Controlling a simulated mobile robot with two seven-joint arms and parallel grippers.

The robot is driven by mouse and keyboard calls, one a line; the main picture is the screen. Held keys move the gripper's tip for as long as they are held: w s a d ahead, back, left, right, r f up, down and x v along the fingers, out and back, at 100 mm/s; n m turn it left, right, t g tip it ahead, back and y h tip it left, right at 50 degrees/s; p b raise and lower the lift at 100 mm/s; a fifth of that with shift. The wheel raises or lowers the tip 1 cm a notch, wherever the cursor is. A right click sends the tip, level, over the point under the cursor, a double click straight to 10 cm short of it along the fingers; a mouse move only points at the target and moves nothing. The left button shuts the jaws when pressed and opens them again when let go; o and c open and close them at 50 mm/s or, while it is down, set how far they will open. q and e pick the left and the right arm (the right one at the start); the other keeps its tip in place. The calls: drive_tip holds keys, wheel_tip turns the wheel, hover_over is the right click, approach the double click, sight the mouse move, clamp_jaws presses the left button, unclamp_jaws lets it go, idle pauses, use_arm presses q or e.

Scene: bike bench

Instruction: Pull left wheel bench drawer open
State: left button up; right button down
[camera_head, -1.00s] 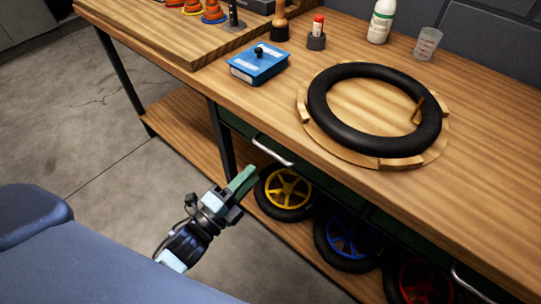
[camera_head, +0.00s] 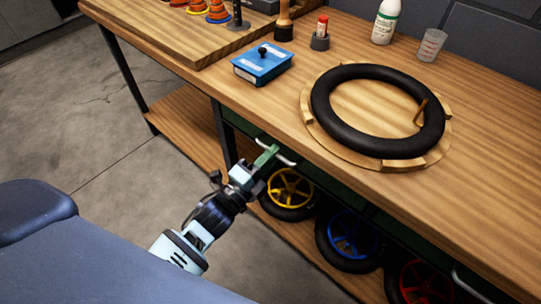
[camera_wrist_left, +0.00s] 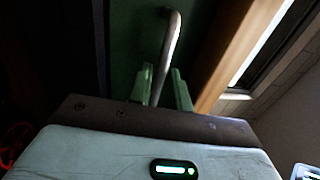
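The left drawer is a dark green front under the bench top, with a pale metal bar handle (camera_head: 275,151). My left gripper (camera_head: 267,156) is at this handle in the head view. In the left wrist view, the handle (camera_wrist_left: 171,45) runs down between the two green fingers (camera_wrist_left: 163,88). The fingers stand apart on either side of the bar, with a gap visible on the right. The green drawer front (camera_wrist_left: 130,40) lies just ahead of them and looks closed. My right gripper is not in view.
Yellow (camera_head: 290,188), blue (camera_head: 349,236) and red (camera_head: 424,283) wheels stand on the shelf below. On the bench top lie a black tire (camera_head: 330,128) on a round wooden stand, a blue box (camera_head: 262,66) and a white bottle (camera_head: 385,22). Floor in front is clear.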

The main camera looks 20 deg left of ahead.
use_arm(q)
clamp_jaws()
drive_tip(key=r+p+v, duration=0.1)
drive_tip(key=r+v, duration=0.1)
drive_tip(key=v, duration=1.1)
drive_tip(key=s+r+p+v, duration=0.1)
drive_tip(key=r+p+v, duration=0.1)
drive_tip(key=v, duration=1.1)
drive_tip(key=shift+s+a+r, duration=0.2)
drive_tip(key=shift+s+r, duration=0.05)
drive_tip(key=shift+r, duration=0.3)
drive_tip(key=shift+o, duration=1.7)
unclamp_jaws()
